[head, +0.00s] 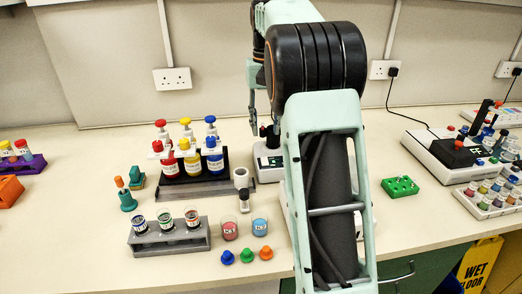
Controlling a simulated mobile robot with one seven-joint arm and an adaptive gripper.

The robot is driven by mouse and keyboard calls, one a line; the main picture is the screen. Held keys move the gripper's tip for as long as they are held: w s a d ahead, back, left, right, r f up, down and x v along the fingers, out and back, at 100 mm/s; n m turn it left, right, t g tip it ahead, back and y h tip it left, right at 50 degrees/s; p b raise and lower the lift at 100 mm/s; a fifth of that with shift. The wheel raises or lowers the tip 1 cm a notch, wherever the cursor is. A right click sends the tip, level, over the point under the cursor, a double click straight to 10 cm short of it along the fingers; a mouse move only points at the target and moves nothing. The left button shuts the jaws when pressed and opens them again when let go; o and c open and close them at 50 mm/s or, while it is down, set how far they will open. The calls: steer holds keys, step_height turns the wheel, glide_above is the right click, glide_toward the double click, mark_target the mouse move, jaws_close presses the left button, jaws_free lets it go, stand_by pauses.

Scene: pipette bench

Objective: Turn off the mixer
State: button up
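In the head view a small white device with a dark display (268,162) stands on the bench behind my arm, partly hidden by it. It has a black upright part on top and looks like the mixer, but I cannot be sure. My gripper (262,112) points down above this device. One pale finger shows on its left; the other is largely hidden by my arm, so its opening is unclear. I see nothing held. Another white device with a black block and a red knob (457,150) stands at the right. Whether either device is running cannot be told.
A rack of red, yellow and blue bottles (205,185) stands left of my arm. In front are a grey vial rack (167,243), two beakers (260,225) and coloured caps (247,255). A green block (400,187) lies right, with clear bench around it.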

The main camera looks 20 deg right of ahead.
mark_target(265, 163)
step_height(265, 163, down, 11)
steer(key=shift+s+r+b, duration=0.1)
steer(key=shift+r+b, duration=0.05)
steer(key=shift+b, duration=0.65)
steer(key=shift+c, duration=0.3)
jaws_close()
